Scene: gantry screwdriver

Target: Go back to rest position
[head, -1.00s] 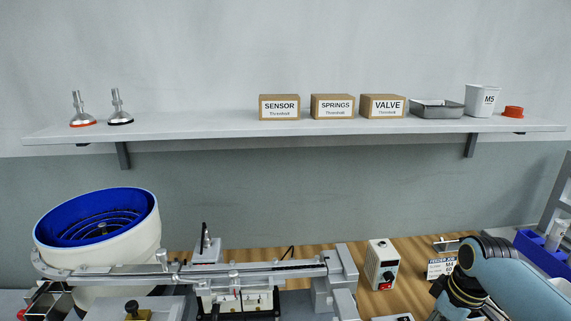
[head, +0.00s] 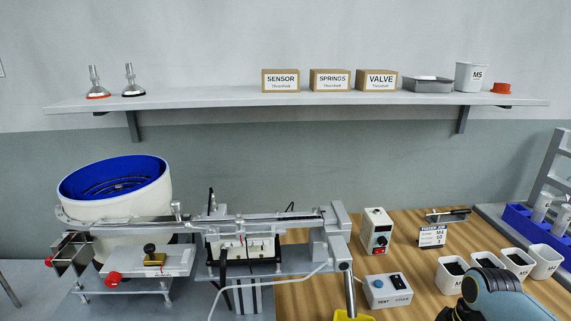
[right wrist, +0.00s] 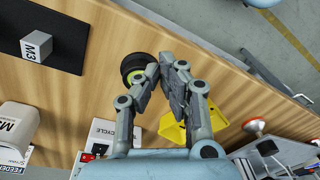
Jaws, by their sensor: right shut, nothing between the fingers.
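My right gripper (right wrist: 168,62) is shut and empty in the right wrist view, with its fingertips close together. It hangs above the wooden table (right wrist: 97,100), near the table's edge. A black round thing with a yellow-green ring (right wrist: 137,72) lies beside and partly behind its fingers. Part of my right arm shows at the lower right of the head view, but its gripper is out of that picture. My left arm and gripper are not in view.
A yellow tray-like piece (right wrist: 172,130) is beside the fingers. The blue-lined feeder bowl (head: 115,190) and gantry rail (head: 240,222) stand at left. A control box (head: 376,232), test-cycle box (head: 388,291) and several white bins (head: 515,262) are at right. A wall shelf (head: 300,98) runs behind.

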